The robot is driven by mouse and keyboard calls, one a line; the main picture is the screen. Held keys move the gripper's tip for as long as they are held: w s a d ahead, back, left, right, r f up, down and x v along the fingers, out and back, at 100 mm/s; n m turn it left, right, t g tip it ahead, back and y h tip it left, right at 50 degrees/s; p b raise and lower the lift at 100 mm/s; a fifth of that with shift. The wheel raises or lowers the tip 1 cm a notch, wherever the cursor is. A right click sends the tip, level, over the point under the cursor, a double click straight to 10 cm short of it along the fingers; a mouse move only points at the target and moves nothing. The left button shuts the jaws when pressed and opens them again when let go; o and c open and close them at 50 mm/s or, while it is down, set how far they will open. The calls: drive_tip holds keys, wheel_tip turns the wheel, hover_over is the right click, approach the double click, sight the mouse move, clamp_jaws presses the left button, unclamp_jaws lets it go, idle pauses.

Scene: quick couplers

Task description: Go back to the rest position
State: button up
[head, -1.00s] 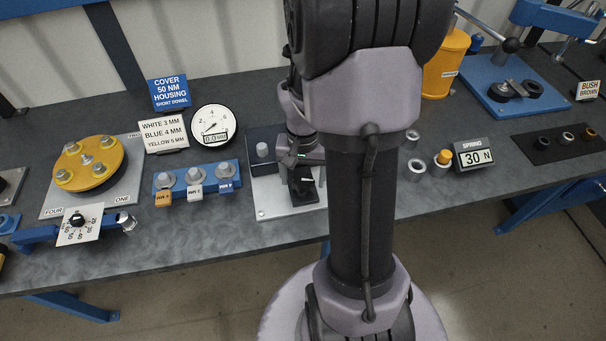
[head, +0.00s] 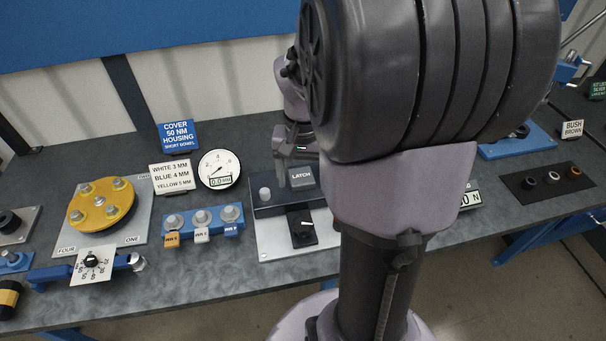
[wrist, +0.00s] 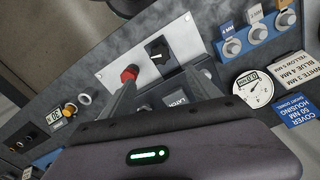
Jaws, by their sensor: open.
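My gripper (head: 295,160) is open, with nothing between its fingers. It is up above the back of the latch station and partly hidden behind my arm in the head view. In the wrist view its two fingers (wrist: 162,92) point toward the station. The station has a pale plate (head: 272,236), a black knob (head: 302,238) and a dark block labelled LATCH (head: 302,176). A red knob (wrist: 129,74) shows beside the black knob in the wrist view; my arm hides it in the head view.
To the left stand a blue rack (head: 203,219) with tagged knobs, a round gauge (head: 219,169), signs (head: 178,136) and a yellow disc (head: 101,203) on a plate. A bushing tray (head: 548,182) lies to the right. My arm hides the bench between.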

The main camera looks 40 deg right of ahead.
drive_tip(key=s+a+r+n+t+y+b, duration=0.1)
drive_tip(key=s+a+n+t+b, duration=0.1)
drive_tip(key=a, duration=0.9)
drive_tip(key=s+a+r+n+t+y+b, duration=0.1)
drive_tip(key=s+a+r+n+t+b, duration=0.1)
drive_tip(key=a, duration=1)
drive_tip(key=s+n+t+b, duration=0.1)
drive_tip(key=s+b, duration=0.1)
drive_tip(key=s, duration=0.1)
drive_tip(key=shift+a+r+n+t, duration=0.25)
drive_tip(key=shift+a+n+t, duration=0.05)
drive_tip(key=shift+t, duration=0.1)
